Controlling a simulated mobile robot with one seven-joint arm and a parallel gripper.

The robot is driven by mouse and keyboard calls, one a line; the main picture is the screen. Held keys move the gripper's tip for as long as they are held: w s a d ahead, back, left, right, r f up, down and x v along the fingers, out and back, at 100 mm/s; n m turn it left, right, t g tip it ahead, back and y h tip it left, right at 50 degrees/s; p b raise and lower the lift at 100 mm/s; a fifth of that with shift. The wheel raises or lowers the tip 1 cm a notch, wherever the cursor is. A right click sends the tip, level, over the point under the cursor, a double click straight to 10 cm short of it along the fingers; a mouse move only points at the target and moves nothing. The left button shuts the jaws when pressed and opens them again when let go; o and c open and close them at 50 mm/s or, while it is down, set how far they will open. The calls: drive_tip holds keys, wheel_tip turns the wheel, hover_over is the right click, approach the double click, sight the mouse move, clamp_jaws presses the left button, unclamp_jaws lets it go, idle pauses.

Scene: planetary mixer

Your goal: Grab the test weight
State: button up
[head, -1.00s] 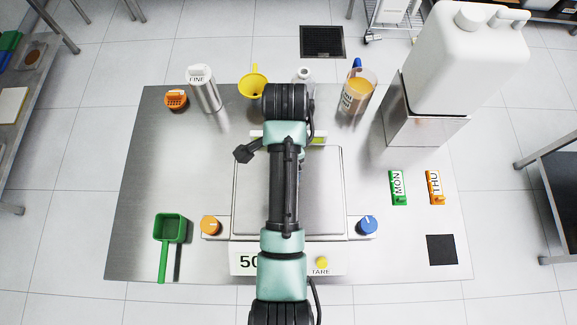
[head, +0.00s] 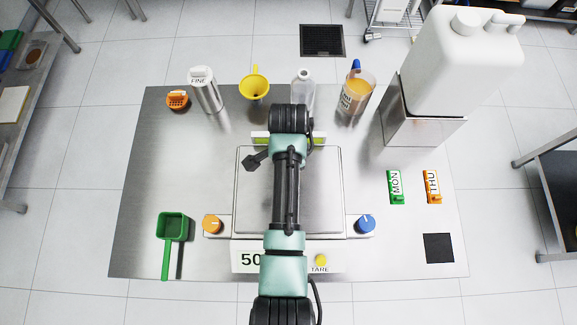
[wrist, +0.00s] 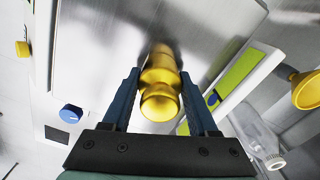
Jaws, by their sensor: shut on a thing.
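The test weight (wrist: 160,98) is a shiny brass-coloured, knobbed piece in the middle of the wrist view. My gripper (wrist: 160,76) has its two blue fingers on either side of it and is shut on it. The steel plate (wrist: 105,35) of the scale lies beyond the weight, with a dark reflection at its far end. I cannot tell whether the weight touches the plate.
Orange knob (head: 212,225) and blue knob (head: 365,224) flank the scale. A green scoop (head: 172,228) lies left. A yellow funnel (head: 255,87), bottle (head: 303,92) and jug (head: 356,92) stand behind. A large white canister (head: 458,65) stands back right.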

clamp_jaws()
drive_tip(key=shift+r, duration=0.1)
